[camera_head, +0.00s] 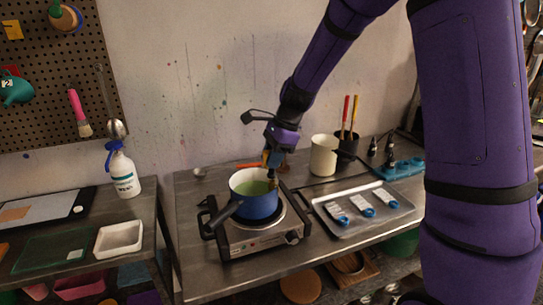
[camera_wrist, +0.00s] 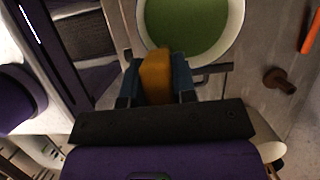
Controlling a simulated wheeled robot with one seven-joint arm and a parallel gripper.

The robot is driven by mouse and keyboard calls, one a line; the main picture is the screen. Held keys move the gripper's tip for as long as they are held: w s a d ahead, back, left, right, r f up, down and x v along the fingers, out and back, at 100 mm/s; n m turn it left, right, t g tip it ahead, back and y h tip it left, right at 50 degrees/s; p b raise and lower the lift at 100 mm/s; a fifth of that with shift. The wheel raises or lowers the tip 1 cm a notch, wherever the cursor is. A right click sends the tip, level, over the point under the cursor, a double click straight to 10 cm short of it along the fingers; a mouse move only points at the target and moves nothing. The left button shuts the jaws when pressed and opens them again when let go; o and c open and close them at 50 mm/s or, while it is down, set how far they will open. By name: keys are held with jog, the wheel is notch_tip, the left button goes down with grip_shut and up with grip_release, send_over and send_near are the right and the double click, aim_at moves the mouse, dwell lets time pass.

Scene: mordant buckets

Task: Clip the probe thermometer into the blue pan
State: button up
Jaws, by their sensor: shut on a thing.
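The blue pan (camera_head: 256,207), with a white inside, green liquid and a dark handle, stands on a hot plate. My gripper (camera_head: 270,162) is above the pan's back right rim. In the wrist view my gripper (camera_wrist: 155,80) is shut on an orange-yellow block-like piece (camera_wrist: 155,75), seemingly part of the probe thermometer. The rest of the thermometer is hidden or too small to make out. The pan's rim and green liquid (camera_wrist: 190,22) lie just beyond the fingertips. I cannot tell whether the held piece touches the rim.
The hot plate (camera_head: 262,240) sits on a steel table. A tray (camera_head: 345,222) with several blue-and-white items is at its right. A cream pot (camera_head: 323,155) and a dark cup with red and yellow handles (camera_head: 347,146) stand behind. A white bottle (camera_head: 122,172) stands left.

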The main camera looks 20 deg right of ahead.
jog(key=shift+f, duration=0.7)
dwell(0.4)
jog(key=o, duration=1)
jog(key=v, duration=1)
jog(key=shift+d+r, duration=0.25)
jog(key=shift+r, duration=0.1)
jog(key=shift+r, duration=0.1)
